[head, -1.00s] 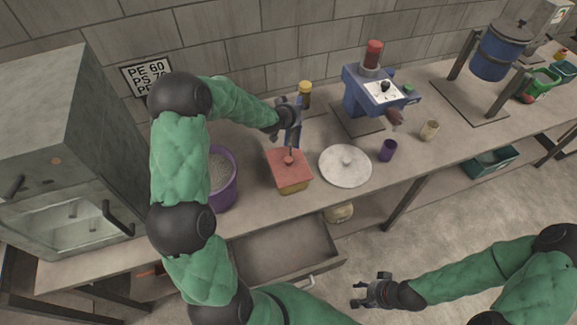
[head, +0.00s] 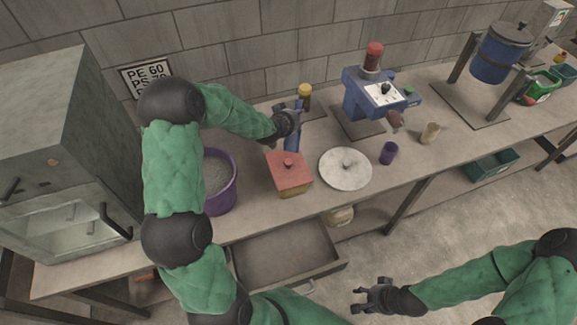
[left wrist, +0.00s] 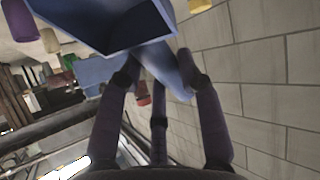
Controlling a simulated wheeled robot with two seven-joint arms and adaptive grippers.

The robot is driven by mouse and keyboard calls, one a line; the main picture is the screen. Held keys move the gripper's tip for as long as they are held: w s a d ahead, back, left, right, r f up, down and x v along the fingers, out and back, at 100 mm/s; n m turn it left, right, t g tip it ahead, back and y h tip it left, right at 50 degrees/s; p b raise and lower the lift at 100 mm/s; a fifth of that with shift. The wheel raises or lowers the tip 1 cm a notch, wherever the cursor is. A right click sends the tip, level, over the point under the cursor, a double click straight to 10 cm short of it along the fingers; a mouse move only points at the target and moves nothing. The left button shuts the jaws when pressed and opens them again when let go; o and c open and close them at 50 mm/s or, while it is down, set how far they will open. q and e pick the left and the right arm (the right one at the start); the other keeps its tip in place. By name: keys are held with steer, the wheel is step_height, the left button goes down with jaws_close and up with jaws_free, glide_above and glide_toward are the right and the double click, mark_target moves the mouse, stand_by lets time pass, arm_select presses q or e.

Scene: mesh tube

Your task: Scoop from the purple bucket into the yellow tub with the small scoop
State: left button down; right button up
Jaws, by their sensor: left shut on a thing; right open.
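The purple bucket (head: 233,185), holding grey granular material, stands on the bench right of the cabinet. The yellow tub (head: 295,190) stands right of it, covered by a red lid (head: 288,172) with a knob. My left gripper (head: 291,124) is above the bench behind the tub, shut on a blue scoop (head: 292,140). In the left wrist view, the fingers (left wrist: 158,85) close on the scoop's handle, and its open blue bowl (left wrist: 105,25) is close to the camera. My right gripper (head: 368,297) is open and empty, in front of the bench, low over the floor.
A round white lid (head: 345,178) lies right of the tub. A purple cup (head: 388,153), a beige cup (head: 430,133) and a blue machine (head: 365,98) stand further right. A yellow-capped container (head: 304,92) is behind the gripper. A drawer (head: 285,255) hangs open below the bench.

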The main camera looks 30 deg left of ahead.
arm_select(q)
steer(key=w+a+f+g+h+p, duration=0.1)
steer(key=w+a+f+g+p, duration=0.2)
steer(key=w+f+g+p, duration=0.3)
steer(key=shift+w+f+n+g+h+p, duration=0.15)
steer(key=shift+w+n+g+h+p, duration=0.2)
steer(key=shift+w+p, duration=1.35)
steer(key=shift+w+a+b, duration=0.15)
steer(key=shift+w+b, duration=0.5)
steer(key=shift+w, duration=0.05)
